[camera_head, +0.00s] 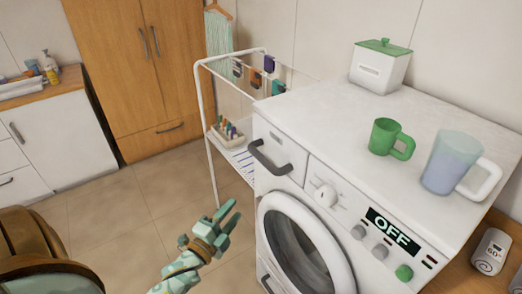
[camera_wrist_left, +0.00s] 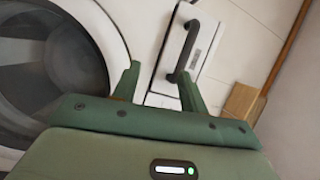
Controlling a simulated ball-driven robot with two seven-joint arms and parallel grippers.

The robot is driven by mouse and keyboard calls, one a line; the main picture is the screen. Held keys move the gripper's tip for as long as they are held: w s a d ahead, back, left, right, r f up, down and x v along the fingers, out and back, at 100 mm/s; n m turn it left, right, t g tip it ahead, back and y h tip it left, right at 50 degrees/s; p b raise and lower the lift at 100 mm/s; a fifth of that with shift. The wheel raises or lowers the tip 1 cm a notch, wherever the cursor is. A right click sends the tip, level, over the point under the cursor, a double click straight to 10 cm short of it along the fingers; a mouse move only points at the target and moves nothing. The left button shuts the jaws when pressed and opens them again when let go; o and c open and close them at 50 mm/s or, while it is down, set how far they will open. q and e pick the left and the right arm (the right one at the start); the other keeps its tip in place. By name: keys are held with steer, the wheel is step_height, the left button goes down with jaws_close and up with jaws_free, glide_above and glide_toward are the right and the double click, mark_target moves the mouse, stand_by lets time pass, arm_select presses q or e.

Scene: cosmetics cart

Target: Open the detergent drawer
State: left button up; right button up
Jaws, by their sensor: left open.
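The white washing machine (camera_head: 330,105) stands at the right in the head view. Its detergent drawer (camera_head: 283,143) is at the upper left of the front and looks flush with it. A dark curved handle (camera_head: 265,160) crosses the drawer front. My left gripper (camera_head: 232,212) is open and empty, in front of and below the handle, apart from it in the head view. In the left wrist view the handle (camera_wrist_left: 183,50) and the drawer front (camera_wrist_left: 204,42) lie beyond the open fingers (camera_wrist_left: 160,72), the handle nearer the right finger. My right gripper is not in view.
The round door (camera_head: 300,245) is just below the drawer, beside my left gripper. A white drying rack (camera_head: 207,130) stands close to the machine's left side. A green mug (camera_head: 382,137), a translucent jug (camera_head: 450,165) and a lidded box (camera_head: 379,70) stand on top. Floor is clear at the left.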

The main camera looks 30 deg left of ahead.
arm_select(q)
steer(key=m+t, duration=0.1)
glide_toward(261, 159)
steer(key=w, duration=0.3)
steer(key=w+p, duration=0.1)
steer(key=w, duration=0.6)
steer(key=shift+w+a+r, duration=0.3)
steer(key=shift+w+r, duration=0.1)
jaws_close()
